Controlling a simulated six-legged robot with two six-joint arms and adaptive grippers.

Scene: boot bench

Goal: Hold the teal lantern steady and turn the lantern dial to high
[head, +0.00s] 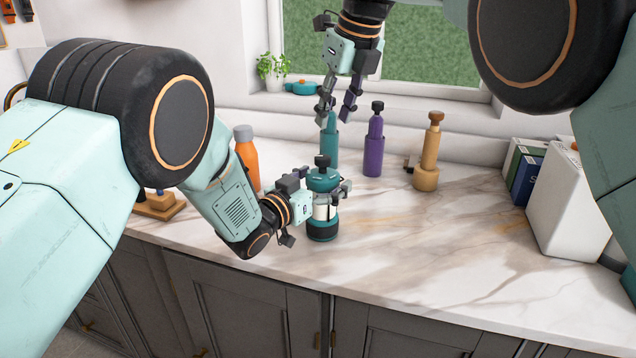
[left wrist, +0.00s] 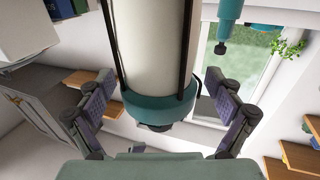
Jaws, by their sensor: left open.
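The teal lantern (head: 322,230) stands upright on the marble bench, with a pale glass middle, dark bars and a dark dial (head: 322,161) on top. In the left wrist view the lantern (left wrist: 150,50) appears upside down, its teal cap and the dial (left wrist: 158,127) low in the picture. My left gripper (head: 335,192) is at the lantern's upper body, its open fingers on either side with gaps visible in the wrist view (left wrist: 160,110). My right gripper (head: 338,110) hangs above and behind the dial, fingers downward, apart and empty. The dial's setting is too small to read.
A teal bottle (head: 330,145) stands behind the lantern, with a purple bottle (head: 374,150) and a wooden bottle (head: 427,165) to the right. An orange bottle (head: 248,158) is at left. Books (head: 525,178) and a white box (head: 568,210) stand at right. The front-right bench is clear.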

